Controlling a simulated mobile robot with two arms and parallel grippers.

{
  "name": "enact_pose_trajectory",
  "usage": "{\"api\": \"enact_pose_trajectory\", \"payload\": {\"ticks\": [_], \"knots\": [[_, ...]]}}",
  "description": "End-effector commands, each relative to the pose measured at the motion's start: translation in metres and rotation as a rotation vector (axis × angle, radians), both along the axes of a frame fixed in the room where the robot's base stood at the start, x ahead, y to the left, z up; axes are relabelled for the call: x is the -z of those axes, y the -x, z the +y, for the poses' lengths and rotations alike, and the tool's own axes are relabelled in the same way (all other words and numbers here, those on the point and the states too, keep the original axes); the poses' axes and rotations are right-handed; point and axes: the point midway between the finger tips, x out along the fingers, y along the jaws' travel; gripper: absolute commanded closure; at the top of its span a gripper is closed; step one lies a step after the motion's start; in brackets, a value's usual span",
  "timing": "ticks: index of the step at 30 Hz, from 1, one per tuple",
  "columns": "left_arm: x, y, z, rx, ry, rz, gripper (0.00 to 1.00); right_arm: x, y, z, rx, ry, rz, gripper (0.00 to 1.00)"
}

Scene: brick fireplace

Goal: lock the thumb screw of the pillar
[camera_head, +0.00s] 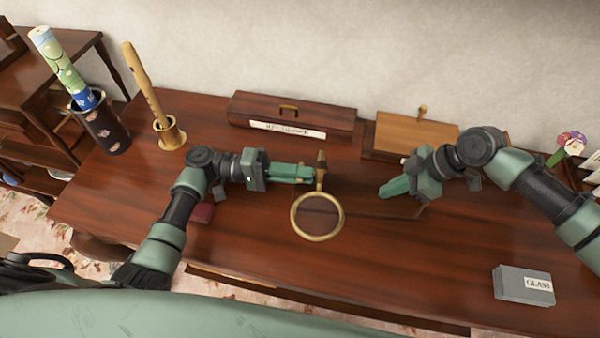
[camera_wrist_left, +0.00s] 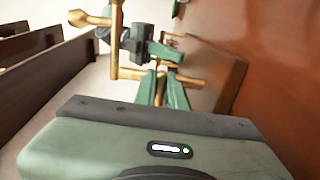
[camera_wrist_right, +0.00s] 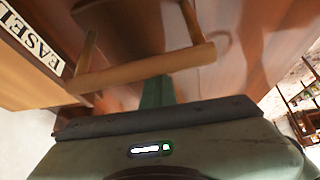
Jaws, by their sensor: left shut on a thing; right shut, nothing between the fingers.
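A brass pillar (camera_head: 321,163) stands near the middle of the desk, with a large brass ring (camera_head: 318,217) in front of it. In the left wrist view, the brass pillar (camera_wrist_left: 115,45) shows with a side rod and a flared brass end that may be the thumb screw (camera_wrist_left: 90,18). My left gripper (camera_head: 312,172) is shut on a brass part at the pillar; its fingers (camera_wrist_left: 162,92) partly hide it. My right gripper (camera_head: 383,189) is shut and empty, to the right of the pillar and apart from it.
A long labelled wooden box (camera_head: 290,114) and a lighter wooden box (camera_head: 415,133) stand at the back. A grey GLASS box (camera_head: 523,285) lies front right, and a small red item (camera_head: 203,212) beneath my left arm. A wooden holder (camera_head: 170,137) stands back left. The front middle is clear.

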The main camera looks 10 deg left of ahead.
Motion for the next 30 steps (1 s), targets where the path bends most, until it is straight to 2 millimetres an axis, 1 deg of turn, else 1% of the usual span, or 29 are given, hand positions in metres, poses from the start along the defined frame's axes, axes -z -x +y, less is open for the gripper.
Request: {"api": "enact_pose_trajectory", "payload": {"ticks": [1, 8, 9, 10, 11, 19, 22, 26, 30], "knots": [[-0.002, 0.000, 0.000, 0.002, 0.004, -0.007, 1.00, 0.007, 0.002, -0.004, 0.002, 0.012, 0.006, 1.00], [-0.003, -0.001, 0.000, 0.001, 0.005, -0.009, 1.00, 0.007, 0.002, -0.004, 0.002, 0.012, 0.006, 1.00], [-0.003, -0.001, 0.000, 0.001, 0.005, -0.009, 0.78, 0.007, 0.002, -0.004, 0.002, 0.012, 0.006, 1.00], [-0.003, -0.001, 0.000, 0.000, 0.004, -0.008, 0.70, 0.007, 0.002, -0.004, 0.002, 0.012, 0.006, 1.00], [-0.002, -0.001, 0.000, 0.000, 0.004, -0.008, 0.67, 0.007, 0.002, -0.004, 0.002, 0.012, 0.006, 1.00], [-0.001, -0.001, 0.000, -0.001, 0.003, -0.003, 0.67, 0.007, 0.002, -0.003, 0.002, 0.012, 0.007, 1.00], [0.000, 0.000, 0.005, -0.002, 0.001, -0.002, 0.67, 0.007, 0.002, -0.003, 0.002, 0.012, 0.007, 1.00], [0.000, 0.002, 0.022, -0.002, 0.001, -0.002, 0.67, 0.007, 0.002, -0.003, 0.002, 0.012, 0.007, 1.00], [-0.001, 0.005, 0.052, -0.004, 0.000, -0.003, 0.67, 0.007, 0.002, -0.003, 0.001, 0.012, 0.006, 1.00]]}}
